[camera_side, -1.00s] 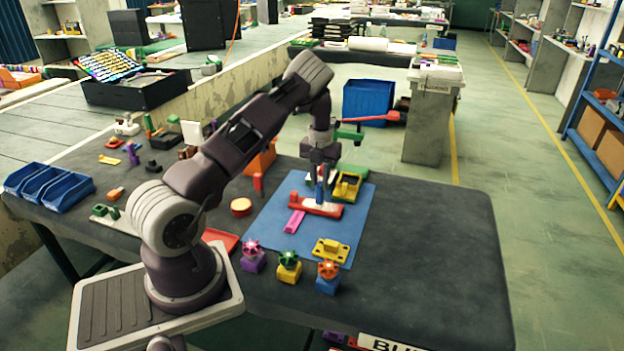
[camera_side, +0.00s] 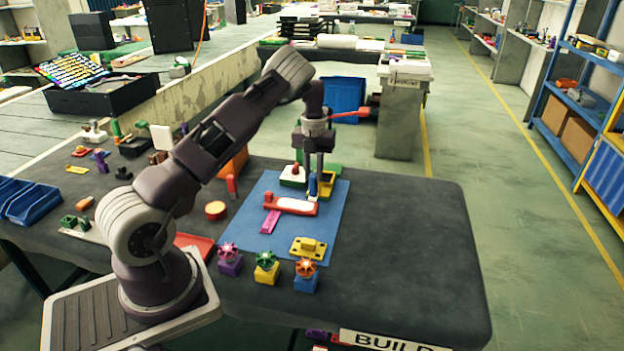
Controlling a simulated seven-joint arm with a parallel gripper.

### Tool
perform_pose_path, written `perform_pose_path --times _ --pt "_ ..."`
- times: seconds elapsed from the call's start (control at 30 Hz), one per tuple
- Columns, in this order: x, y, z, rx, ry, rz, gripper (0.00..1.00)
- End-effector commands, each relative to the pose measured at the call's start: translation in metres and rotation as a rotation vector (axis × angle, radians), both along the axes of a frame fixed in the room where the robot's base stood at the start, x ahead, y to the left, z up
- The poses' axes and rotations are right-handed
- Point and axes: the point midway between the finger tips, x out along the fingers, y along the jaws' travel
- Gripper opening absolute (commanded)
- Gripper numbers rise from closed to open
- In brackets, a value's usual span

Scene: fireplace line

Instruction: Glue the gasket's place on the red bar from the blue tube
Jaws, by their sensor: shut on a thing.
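The red bar (camera_side: 272,201) lies on the blue mat (camera_side: 250,235), with a raised red end at its left. A white patch (camera_side: 296,204) covers much of its top toward the right. My gripper (camera_side: 313,172) points down, shut on the small blue tube (camera_side: 312,186). The tube is upright at the bar's right end, just behind it in the picture; I cannot tell whether it touches anything. I cannot pick out the gasket for certain.
A yellow tray (camera_side: 327,187) and a white block with a red knob (camera_side: 292,176) stand close behind the bar. A magenta piece (camera_side: 270,222) and a yellow bracket (camera_side: 308,248) lie in front. Valve blocks (camera_side: 266,270) line the front. The table's right side is clear.

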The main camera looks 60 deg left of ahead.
Motion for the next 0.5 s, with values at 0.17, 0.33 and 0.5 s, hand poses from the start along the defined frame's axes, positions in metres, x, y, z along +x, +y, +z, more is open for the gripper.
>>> perform_pose_path --times 0.17,0.33,0.5 --pt "0.000 0.001 0.017 0.002 -0.001 0.001 0.00" --pt "0.000 0.000 0.032 0.001 -0.001 0.000 0.00" --pt "0.000 0.001 0.043 0.001 0.000 0.000 0.00"
